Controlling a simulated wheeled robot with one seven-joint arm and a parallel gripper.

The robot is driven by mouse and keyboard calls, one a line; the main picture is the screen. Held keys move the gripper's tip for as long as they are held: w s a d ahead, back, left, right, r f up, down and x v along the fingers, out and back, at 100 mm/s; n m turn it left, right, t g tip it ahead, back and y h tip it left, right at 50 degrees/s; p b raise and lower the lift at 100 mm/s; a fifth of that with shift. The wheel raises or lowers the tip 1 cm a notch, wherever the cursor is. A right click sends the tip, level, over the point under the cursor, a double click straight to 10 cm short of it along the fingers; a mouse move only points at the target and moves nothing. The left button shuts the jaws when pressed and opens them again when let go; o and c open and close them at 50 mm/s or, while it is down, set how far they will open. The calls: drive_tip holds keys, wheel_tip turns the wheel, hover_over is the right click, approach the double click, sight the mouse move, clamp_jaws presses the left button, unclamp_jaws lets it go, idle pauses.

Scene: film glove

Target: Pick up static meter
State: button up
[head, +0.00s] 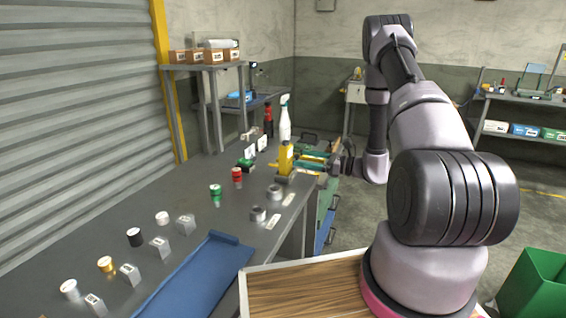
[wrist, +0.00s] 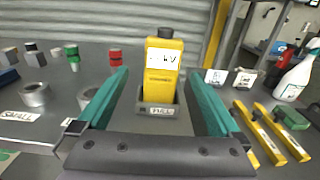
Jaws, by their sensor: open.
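The static meter looks to be the yellow upright device with a dark top and a white label (wrist: 161,72). It stands in a dark holder (wrist: 157,108) with a small label on its front. In the head view the yellow device (head: 286,155) stands near the right edge of the grey bench. My gripper (wrist: 157,75) is open, its two teal fingers pointing toward the device, one on each side in the wrist view. Nothing is between the fingers close to the palm.
Grey rings (wrist: 35,94) and red and green spools (head: 215,193) are to the left. A blue tray (head: 200,280) lies nearer on the bench.

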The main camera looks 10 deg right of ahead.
drive_tip(key=shift+w+a+f, duration=0.25)
drive_tip(key=shift+w, duration=0.05)
drive_tip(key=x, duration=1)
drive_tip(key=shift+r, duration=0.25)
drive_tip(key=shift+c, duration=0.3)
drive_tip(key=c, duration=1.5)
